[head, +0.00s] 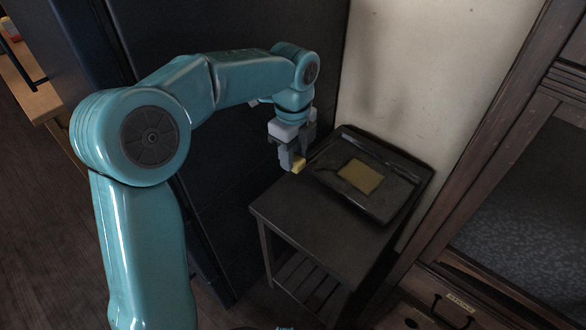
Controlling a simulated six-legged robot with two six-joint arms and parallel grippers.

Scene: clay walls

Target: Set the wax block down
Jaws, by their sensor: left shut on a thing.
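My left gripper (293,160) is shut on a small yellow wax block (299,166). The gripper points down and covers part of the block. It shows over the dark side table (290,212), near the left edge of a black tray (385,205). I cannot tell how high the block is above the table. A flat yellow-brown square (361,176) lies in the tray. My right gripper does not show.
The front left of the side table top is bare. A tall dark cabinet (190,200) stands close on the left. A pale wall (425,60) is behind. A wooden cabinet with a labelled drawer (450,305) stands at the right.

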